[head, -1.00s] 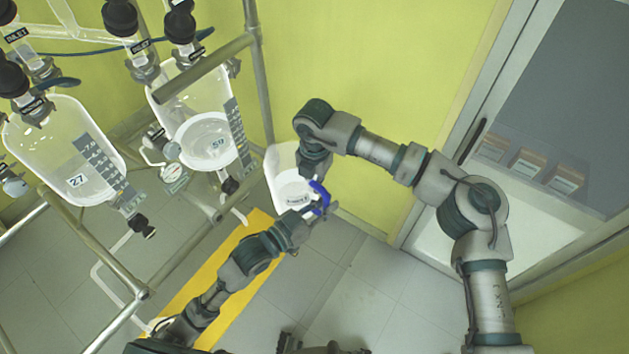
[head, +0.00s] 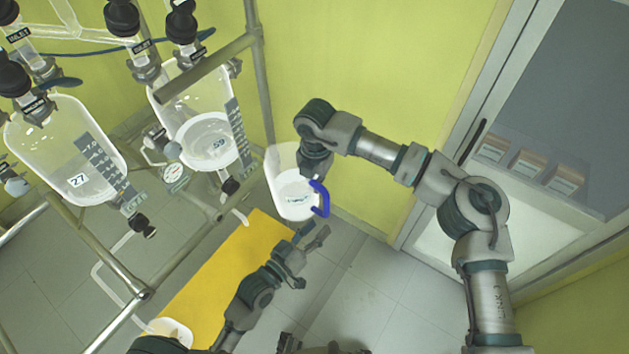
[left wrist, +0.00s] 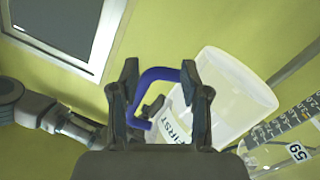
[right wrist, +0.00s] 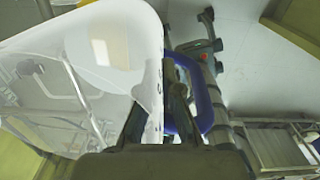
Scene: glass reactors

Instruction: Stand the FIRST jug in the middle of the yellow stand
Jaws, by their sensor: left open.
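The FIRST jug (head: 291,203) is a translucent white jug with a blue handle (head: 321,199). Its label reads FIRST in the left wrist view (left wrist: 228,98). My right gripper (head: 314,174) is at its handle side; in the right wrist view the fingers (right wrist: 160,100) close on the jug's wall beside the handle. The jug hangs above the floor, beyond the far end of the yellow stand (head: 230,265). My left gripper (head: 312,238) is open and empty, just below the jug in the head view and apart from the handle.
Another white jug (head: 170,331) is at the near end of the yellow stand. Glass reactors marked 27 (head: 72,150) and 59 (head: 200,115) hang in a metal frame (head: 85,240) on the left. A cabinet (head: 560,110) stands at the right. Most of the stand is bare.

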